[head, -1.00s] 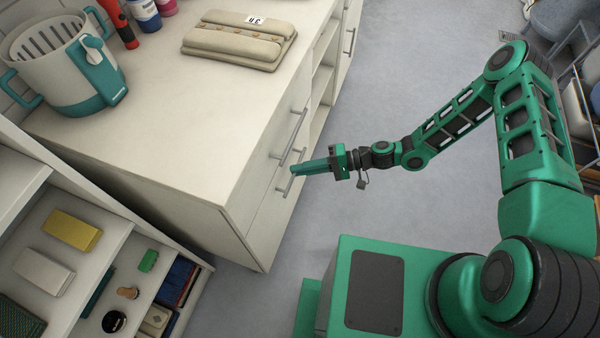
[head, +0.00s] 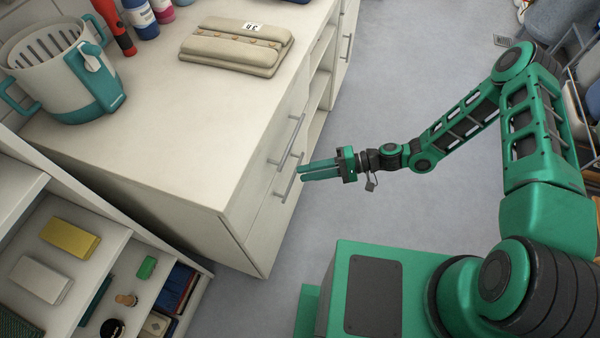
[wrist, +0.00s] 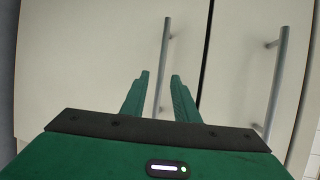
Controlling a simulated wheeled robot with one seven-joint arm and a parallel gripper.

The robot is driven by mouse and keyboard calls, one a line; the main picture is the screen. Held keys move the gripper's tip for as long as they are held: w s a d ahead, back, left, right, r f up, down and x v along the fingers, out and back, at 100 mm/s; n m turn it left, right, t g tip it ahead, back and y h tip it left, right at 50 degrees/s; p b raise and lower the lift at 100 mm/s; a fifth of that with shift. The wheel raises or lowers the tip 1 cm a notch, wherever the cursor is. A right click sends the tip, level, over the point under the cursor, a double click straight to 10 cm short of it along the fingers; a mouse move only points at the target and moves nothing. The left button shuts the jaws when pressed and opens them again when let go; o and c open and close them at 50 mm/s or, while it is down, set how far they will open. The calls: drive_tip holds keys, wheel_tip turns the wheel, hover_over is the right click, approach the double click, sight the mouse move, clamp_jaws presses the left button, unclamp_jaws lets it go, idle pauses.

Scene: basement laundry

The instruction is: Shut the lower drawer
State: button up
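The lower drawer (head: 262,222) is in the pale cabinet's front, and its front looks flush or nearly flush with the cabinet. Its bar handle (head: 288,181) also shows in the wrist view (wrist: 165,50), just beyond my fingertips. My gripper (head: 299,172) is in front of this handle, with its two green fingers a little apart and nothing between them. The fingers look clear of the handle. The upper drawer's handle (head: 291,140) is above it in the head view and at the right in the wrist view (wrist: 280,75). A dark seam separates the two fronts.
A beige padded bundle (head: 237,47) and a teal-and-white basket (head: 70,75) stand on the countertop (head: 190,120). An open shelf unit (head: 120,235) with small items is at lower left.

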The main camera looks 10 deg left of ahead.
drive_tip(key=v, duration=0.7)
drive_tip(key=shift+d, duration=0.25)
drive_tip(key=shift+w, duration=0.1)
drive_tip(key=d+r+h, duration=0.4)
drive_tip(key=d+r, duration=0.2)
drive_tip(key=d, duration=0.3)
drive_tip(key=s+d+r+h, duration=0.1)
drive_tip(key=d+r+h, duration=0.2)
drive_tip(key=d+r, duration=0.45)
drive_tip(key=d+r+h, duration=0.4)
drive_tip(key=d+r, duration=0.1)
drive_tip(key=d, duration=0.6)
drive_tip(key=s+d+r+m+t+h, duration=0.1)
drive_tip(key=s+d+r+m, duration=0.3)
drive_tip(key=s+r, duration=0.5)
drive_tip(key=s+d+r+m+t+h, duration=0.2)
drive_tip(key=s+d+r+m, duration=0.2)
drive_tip(key=s+d+r, duration=0.4)
drive_tip(key=s, duration=0.2)
drive_tip(key=shift+s+r+t+h, duration=0.3)
drive_tip(key=shift+r, duration=0.1)
